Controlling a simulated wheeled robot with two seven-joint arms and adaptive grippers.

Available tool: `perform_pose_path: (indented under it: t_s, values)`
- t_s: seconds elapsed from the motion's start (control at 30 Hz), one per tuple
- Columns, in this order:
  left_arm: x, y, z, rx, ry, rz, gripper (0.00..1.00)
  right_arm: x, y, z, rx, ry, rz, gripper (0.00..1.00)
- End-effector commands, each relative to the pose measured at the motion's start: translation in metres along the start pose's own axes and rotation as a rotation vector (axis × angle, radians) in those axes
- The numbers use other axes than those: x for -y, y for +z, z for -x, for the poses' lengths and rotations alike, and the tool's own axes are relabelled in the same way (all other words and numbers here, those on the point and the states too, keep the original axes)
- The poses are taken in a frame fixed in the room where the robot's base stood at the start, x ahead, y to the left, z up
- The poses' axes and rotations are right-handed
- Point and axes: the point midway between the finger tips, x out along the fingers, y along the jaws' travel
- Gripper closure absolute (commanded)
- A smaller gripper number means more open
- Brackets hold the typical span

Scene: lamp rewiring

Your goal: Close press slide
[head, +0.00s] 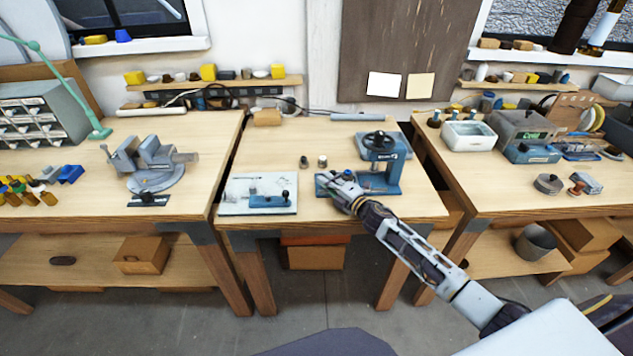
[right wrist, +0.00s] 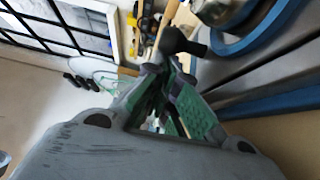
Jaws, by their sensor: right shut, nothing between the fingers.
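My right gripper (head: 340,184) reaches in from the lower right and is shut and empty in front of the press. In the right wrist view its green-padded fingers (right wrist: 166,80) are together, close to a dark knob (right wrist: 180,44). I cannot tell if they touch it. My left gripper is in neither view.
A pale board with a blue fixture (head: 258,194) lies left of the press. A vise (head: 153,165) is on the left table; a white bin (head: 469,135) is on the right table. The middle table's back left is mostly clear.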

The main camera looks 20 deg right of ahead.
Motion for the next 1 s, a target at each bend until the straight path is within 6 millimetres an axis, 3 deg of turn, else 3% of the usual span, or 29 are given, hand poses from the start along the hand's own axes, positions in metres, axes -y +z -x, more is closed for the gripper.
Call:
perform_pose_path:
  t_s: [0.43, 1.0]
  values:
    - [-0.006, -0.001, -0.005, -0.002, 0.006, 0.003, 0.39, 0.001, 0.069, 0.052, 0.002, -0.001, 0.001, 1.0]
    - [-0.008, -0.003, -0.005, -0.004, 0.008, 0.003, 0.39, -0.002, 0.079, 0.058, 0.006, 0.001, 0.002, 1.0]
